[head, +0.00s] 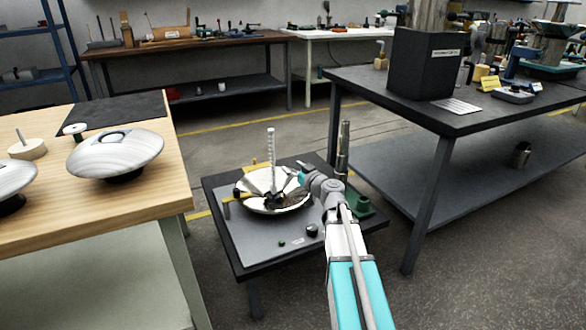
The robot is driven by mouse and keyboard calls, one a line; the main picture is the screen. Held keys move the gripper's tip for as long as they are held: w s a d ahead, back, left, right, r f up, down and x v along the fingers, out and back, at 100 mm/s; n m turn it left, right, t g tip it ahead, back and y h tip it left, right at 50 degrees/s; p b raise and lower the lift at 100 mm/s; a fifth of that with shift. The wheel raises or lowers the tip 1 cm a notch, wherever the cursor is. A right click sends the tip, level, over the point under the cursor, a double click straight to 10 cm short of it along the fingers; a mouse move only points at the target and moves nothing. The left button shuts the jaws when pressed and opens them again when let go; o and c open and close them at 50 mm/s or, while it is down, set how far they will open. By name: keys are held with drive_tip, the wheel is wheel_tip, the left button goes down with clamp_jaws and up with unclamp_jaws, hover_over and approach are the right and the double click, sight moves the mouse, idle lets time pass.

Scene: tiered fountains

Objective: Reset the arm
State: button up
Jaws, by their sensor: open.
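My arm reaches from the bottom of the head view to a small low table (240,245) in the middle. At its end my gripper (268,198) is over a shiny silver dish (246,186) on that table. The gripper looks small and dark, and its jaws are open. A pale ribbed upright rod (271,150) rises from the dish, close to the gripper. I cannot tell whether they touch. My wrist hides the dish's right side.
A green-based post (358,200) stands close right of my wrist. Small dark pieces (312,230) lie on the low table's front. A wooden bench (150,195) with silver domed bowls (115,153) is left. A dark bench (440,110) with a black box (424,62) is right. Floor between is clear.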

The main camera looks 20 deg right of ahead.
idle(0.4)
drive_tip(key=s+a+f+n+g+y+p, duration=0.1)
drive_tip(key=s+a+f+g+p, duration=0.1)
drive_tip(key=s+a+g+p, duration=0.45)
drive_tip(key=s+a+f+n+g+y+p, duration=0.1)
drive_tip(key=s+a+f+g, duration=0.2)
drive_tip(key=a, duration=0.6)
drive_tip(key=s+r+m+g+h+p, duration=0.1)
drive_tip(key=s+m+g+h+p, duration=0.55)
drive_tip(key=s, duration=1.05)
wheel_tip(320, 180, up, 37)
drive_tip(key=n+g+p, duration=0.1)
drive_tip(key=p, duration=3.7)
drive_tip(key=shift+w+d+r+h, duration=0.15)
drive_tip(key=shift+d+h, duration=0.05)
drive_tip(key=shift+h, duration=0.15)
